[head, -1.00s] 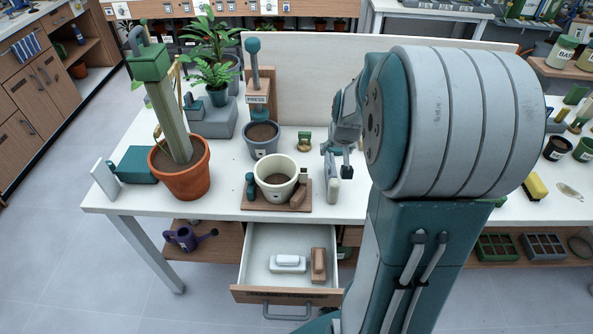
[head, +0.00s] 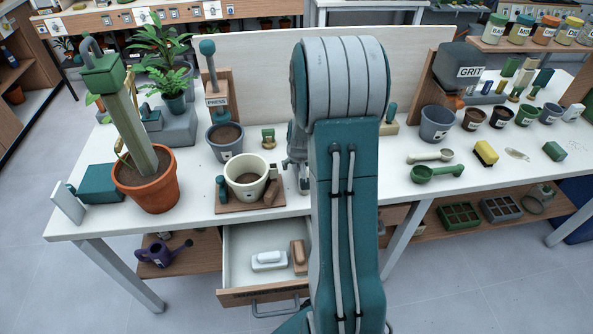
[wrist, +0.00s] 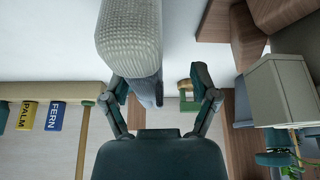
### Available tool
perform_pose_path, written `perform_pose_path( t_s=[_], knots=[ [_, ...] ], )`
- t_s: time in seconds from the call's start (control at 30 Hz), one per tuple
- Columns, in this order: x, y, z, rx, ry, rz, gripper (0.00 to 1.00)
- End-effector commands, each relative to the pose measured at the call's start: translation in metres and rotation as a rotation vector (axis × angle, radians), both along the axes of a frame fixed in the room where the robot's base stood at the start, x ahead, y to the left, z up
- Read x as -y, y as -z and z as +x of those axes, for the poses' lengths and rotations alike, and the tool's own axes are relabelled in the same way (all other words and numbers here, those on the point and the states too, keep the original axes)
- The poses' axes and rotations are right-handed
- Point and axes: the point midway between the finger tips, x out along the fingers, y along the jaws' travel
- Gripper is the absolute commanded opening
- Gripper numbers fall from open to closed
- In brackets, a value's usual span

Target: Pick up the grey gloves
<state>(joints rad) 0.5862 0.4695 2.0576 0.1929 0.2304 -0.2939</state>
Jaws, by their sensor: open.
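A pale grey thing with a knitted texture, which looks like the grey gloves (wrist: 130,35), fills the top centre of the wrist view. Its darker lower end reaches between the fingers of my gripper (wrist: 162,97), nearer the left finger. My gripper is open, with a gap to the right finger. I cannot tell whether the left finger touches the gloves. In the head view my gripper (head: 297,160) is over the white table, right of the cream pot, and my arm hides part of it. The gloves (head: 304,182) show there only as a narrow grey patch.
A cream pot (head: 246,172) stands on a wooden board close to the left of my gripper. An open drawer (head: 235,255) juts out below the table edge. A terracotta pot (head: 147,190) stands further left. Scoops (head: 437,173) and small pots are on the right.

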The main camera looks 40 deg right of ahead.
Motion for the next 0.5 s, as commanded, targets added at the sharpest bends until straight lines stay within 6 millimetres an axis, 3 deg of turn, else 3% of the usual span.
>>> perform_pose_path(
  t_s=[0.13, 0.37, 0.5],
  knots=[
    [0.0058, 0.0114, 0.0042, 0.001, 0.002, 0.002, 0.77],
    [0.0024, 0.0107, 0.0045, 0.003, 0.002, -0.002, 0.77],
    [0.0005, 0.0099, 0.0042, 0.002, 0.001, -0.004, 0.15]
  ],
)
